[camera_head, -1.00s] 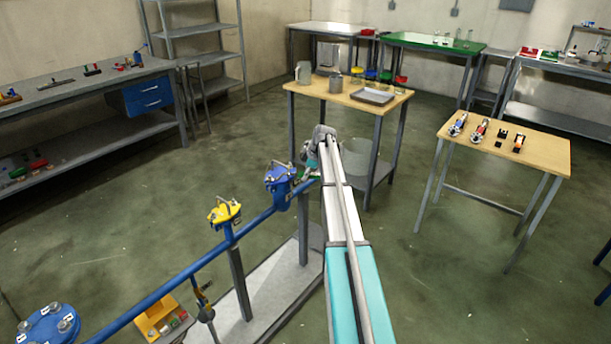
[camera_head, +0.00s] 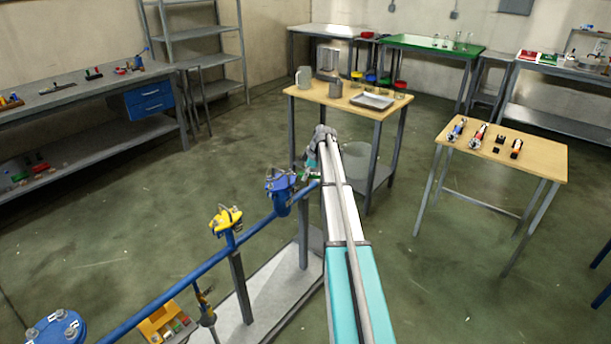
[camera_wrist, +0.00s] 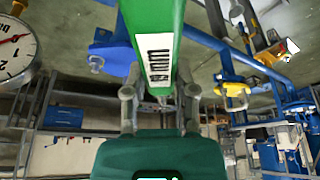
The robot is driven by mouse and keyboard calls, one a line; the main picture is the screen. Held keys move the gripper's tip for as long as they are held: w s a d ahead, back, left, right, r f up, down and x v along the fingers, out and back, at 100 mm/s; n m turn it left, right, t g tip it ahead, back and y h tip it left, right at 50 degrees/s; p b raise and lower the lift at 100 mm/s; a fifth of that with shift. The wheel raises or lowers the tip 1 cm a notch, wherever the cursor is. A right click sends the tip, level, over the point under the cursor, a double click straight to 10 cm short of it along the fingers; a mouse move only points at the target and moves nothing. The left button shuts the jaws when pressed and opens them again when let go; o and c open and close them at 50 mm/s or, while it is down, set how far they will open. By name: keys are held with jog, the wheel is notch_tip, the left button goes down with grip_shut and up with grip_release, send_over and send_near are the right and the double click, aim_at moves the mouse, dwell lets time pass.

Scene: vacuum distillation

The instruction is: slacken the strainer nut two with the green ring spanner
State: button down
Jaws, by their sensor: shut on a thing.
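My gripper (camera_wrist: 160,95) is shut on the green ring spanner (camera_wrist: 160,28) in the wrist view. The spanner's white size label faces the camera, and its far end runs out of the top of the picture. In the head view my gripper (camera_head: 311,163) is at the blue strainer (camera_head: 283,190) on the pipe, at its right side, with a bit of green showing between them. Small silver fittings show on the strainer's top, but I cannot tell which is nut two or whether the ring is around a nut.
A yellow-topped strainer (camera_head: 226,219) stands on the blue pipe (camera_head: 190,275) to the left. A blue flanged cover (camera_head: 52,330) is at lower left. An orange tool tray (camera_head: 165,323) lies below the pipe. A wooden table (camera_head: 340,100) stands beyond my arm. A gauge (camera_wrist: 14,48) shows in the wrist view.

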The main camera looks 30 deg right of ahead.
jog(key=shift+r+p, duration=0.35)
jog(key=shift+r, duration=0.15)
notch_tip(320, 180, up, 4)
jog(key=p, duration=0.4)
dwell(0.3)
jog(key=shift+a, duration=0.1)
jog(key=shift+s+a+m, duration=0.15)
jog(key=shift+a+m, duration=0.25)
jog(key=shift+a, duration=0.05)
jog(key=s+a+m+h, duration=0.2)
jog(key=a+m, duration=0.4)
jog(key=a, duration=0.1)
jog(key=s+a+m+t+h, duration=0.1)
jog(key=s+a+m+h, duration=0.1)
jog(key=a+m, duration=0.4)
jog(key=shift+s+a+f+m+b, duration=0.25)
jog(key=shift+a+f+m+b, duration=0.15)
jog(key=shift+a, duration=0.25)
